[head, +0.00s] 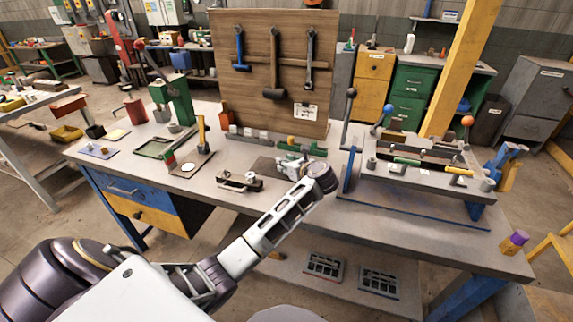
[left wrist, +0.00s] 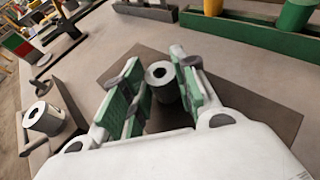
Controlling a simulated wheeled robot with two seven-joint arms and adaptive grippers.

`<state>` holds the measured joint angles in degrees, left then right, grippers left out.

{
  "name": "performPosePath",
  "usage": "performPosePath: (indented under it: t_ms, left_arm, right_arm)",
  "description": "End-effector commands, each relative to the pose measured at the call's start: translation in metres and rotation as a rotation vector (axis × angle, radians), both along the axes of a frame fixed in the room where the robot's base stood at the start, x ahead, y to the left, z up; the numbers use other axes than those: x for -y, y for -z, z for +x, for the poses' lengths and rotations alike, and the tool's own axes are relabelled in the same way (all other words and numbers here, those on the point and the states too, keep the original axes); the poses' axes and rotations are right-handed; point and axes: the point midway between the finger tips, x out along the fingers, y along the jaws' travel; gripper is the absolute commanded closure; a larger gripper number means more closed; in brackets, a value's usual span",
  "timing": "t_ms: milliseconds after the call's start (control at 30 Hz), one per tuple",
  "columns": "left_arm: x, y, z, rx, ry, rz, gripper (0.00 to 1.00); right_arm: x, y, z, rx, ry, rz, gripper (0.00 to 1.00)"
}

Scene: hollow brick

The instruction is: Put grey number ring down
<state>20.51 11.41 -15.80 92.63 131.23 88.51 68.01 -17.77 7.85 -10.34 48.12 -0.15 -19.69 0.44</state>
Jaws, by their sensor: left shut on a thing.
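My left gripper (left wrist: 158,82) is shut on the grey number ring (left wrist: 160,74), a short grey cylinder with a dark hole in its top. The ring stands between the green finger pads, over a dark brown mat (left wrist: 118,66). In the head view my left gripper (head: 296,163) is at the middle of the bench, in front of the tool board. There the arm and fingers mostly hide the ring. I cannot tell whether the ring touches the mat. No number can be read on it. My right gripper is not in view.
The grey bench (head: 330,205) has a wooden tool board (head: 255,85) at its back. A fixture with ball-topped levers (head: 430,178) stands to the right. A small holder with light cylinders (head: 238,183) lies left of my gripper. A green press (head: 180,100) stands further left.

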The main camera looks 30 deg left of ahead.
Motion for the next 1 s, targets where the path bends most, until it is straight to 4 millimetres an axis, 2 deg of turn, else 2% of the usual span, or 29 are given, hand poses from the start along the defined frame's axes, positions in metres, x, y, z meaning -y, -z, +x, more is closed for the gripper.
performPosePath:
  t_ms: [533,567,700,1000]
  left_arm:
    - [0.0003,0.0032,0.0001,0.001,0.001,-0.001,0.99]
    - [0.0002,0.0029,0.0001,0.001,0.001,-0.001,0.67]
    - [0.0001,0.0026,0.0000,0.001,0.000,0.000,0.49]
    - [0.0000,0.0024,0.0001,0.001,0.000,0.000,0.49]
  right_arm:
    - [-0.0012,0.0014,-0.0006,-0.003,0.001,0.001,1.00]
    - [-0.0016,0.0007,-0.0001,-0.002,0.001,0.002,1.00]
    - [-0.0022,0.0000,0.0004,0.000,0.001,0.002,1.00]
    - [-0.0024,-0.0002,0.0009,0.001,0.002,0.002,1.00]
